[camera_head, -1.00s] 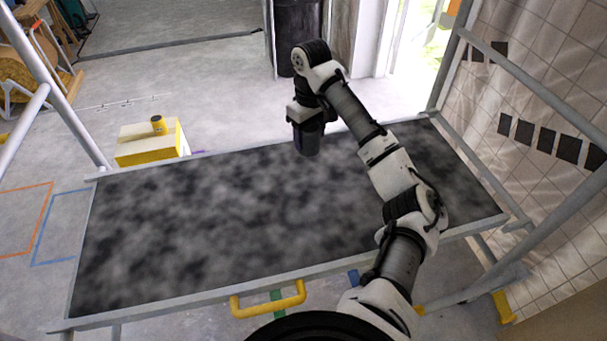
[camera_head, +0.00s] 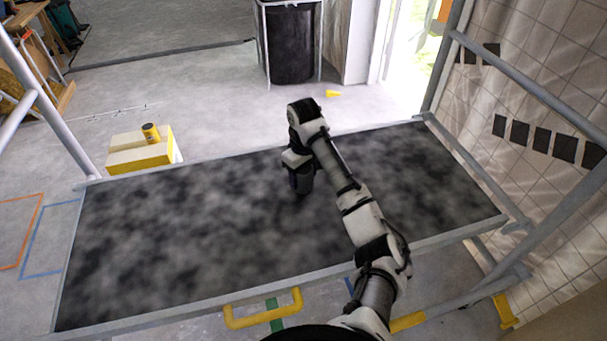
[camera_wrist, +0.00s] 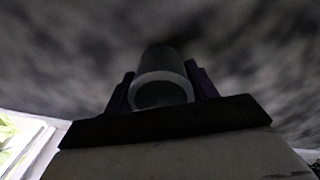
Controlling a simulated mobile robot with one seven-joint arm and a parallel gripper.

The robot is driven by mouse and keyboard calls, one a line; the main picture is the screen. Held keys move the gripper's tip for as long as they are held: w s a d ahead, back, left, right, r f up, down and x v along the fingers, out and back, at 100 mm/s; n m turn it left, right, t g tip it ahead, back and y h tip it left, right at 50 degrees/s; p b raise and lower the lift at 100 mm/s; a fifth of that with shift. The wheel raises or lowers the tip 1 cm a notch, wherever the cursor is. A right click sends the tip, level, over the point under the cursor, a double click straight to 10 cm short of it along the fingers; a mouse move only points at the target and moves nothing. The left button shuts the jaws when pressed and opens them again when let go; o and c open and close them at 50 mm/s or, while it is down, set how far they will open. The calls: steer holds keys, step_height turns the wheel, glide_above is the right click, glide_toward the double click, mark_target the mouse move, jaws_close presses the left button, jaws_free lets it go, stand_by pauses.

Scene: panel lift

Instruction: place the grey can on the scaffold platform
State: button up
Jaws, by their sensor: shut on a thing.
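The scaffold platform (camera_head: 180,240) is a broad, mottled dark panel in a grey metal frame, filling the middle of the head view. My gripper (camera_head: 301,190) is over its middle, pointing down. In the wrist view my gripper (camera_wrist: 162,90) is shut on the grey can (camera_wrist: 160,62), which sits between its two purple-dark fingers with a pale round rim towards the camera. The mottled surface shows beyond the can. The can's lower end is close to the platform; I cannot tell whether it touches. In the head view the can is mostly hidden by my gripper.
The platform is otherwise bare. Scaffold rails (camera_head: 530,85) stand at the right and left. A yellow handle (camera_head: 263,309) is at the front edge. A pale-topped yellow box (camera_head: 140,157) with a yellow can (camera_head: 151,133) on it stands behind left. A black bin (camera_head: 290,45) stands behind.

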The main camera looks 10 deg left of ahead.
steer(key=o, duration=1.1)
steer(key=shift+f, duration=0.15)
step_height(320, 180, up, 12)
steer(key=shift+r+p, duration=0.2)
steer(key=shift+p, duration=0.85)
steer(key=shift+a, duration=0.1)
